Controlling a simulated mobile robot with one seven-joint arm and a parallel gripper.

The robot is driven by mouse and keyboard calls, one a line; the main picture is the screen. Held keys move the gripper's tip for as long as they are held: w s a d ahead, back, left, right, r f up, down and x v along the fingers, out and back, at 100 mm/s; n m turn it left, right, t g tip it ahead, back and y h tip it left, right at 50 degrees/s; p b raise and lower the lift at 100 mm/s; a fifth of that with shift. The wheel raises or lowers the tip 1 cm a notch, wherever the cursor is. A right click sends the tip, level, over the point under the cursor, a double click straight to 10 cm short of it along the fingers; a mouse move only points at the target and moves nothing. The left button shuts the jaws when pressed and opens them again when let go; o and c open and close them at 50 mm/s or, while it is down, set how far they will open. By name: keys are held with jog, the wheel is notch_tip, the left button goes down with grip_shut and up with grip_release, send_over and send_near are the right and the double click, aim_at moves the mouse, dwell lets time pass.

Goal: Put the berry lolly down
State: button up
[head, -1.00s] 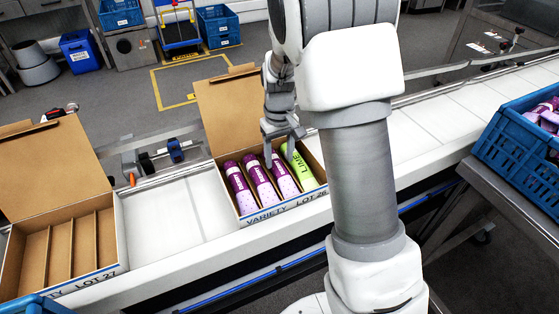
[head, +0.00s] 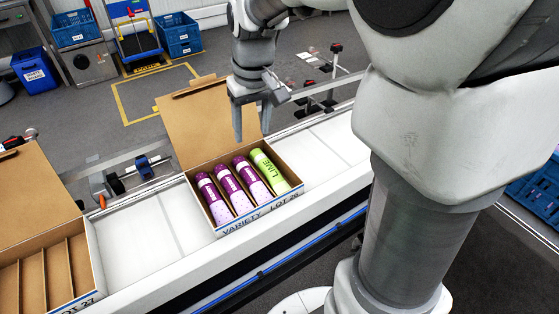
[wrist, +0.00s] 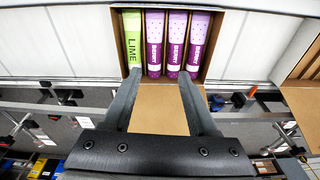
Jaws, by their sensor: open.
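Three purple berry lollies lie side by side in the Lot 26 variety box (head: 262,211): a left one (head: 214,200), a middle one (head: 234,190) and a right one (head: 251,180). A green lime lolly (head: 270,170) lies at their right and fills the last slot. In the wrist view the berry lollies (wrist: 175,43) and the lime lolly (wrist: 133,40) show upside down in order. My gripper (head: 252,120) is open and empty, above the back of the box by its raised lid (head: 200,117). Its fingers (wrist: 158,80) are apart, with no lolly between them.
The open Lot 27 box (head: 86,262), with empty slots in view, stands at the left on the white conveyor (head: 165,228). The conveyor is bare between the boxes and right of Lot 26. A blue crate (head: 540,195) is at the right, partly hidden by my arm.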

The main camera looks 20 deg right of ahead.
jog(key=s+r+t, duration=0.2)
jog(key=s, duration=0.6)
jog(key=s+r+m+t, duration=0.1)
jog(key=s+r+t, duration=0.1)
jog(key=s, duration=0.7)
jog(key=shift+s+r+m, duration=0.15)
jog(key=shift+r+m, duration=0.15)
notch_tip(320, 180, up, 5)
jog(key=p, duration=0.5)
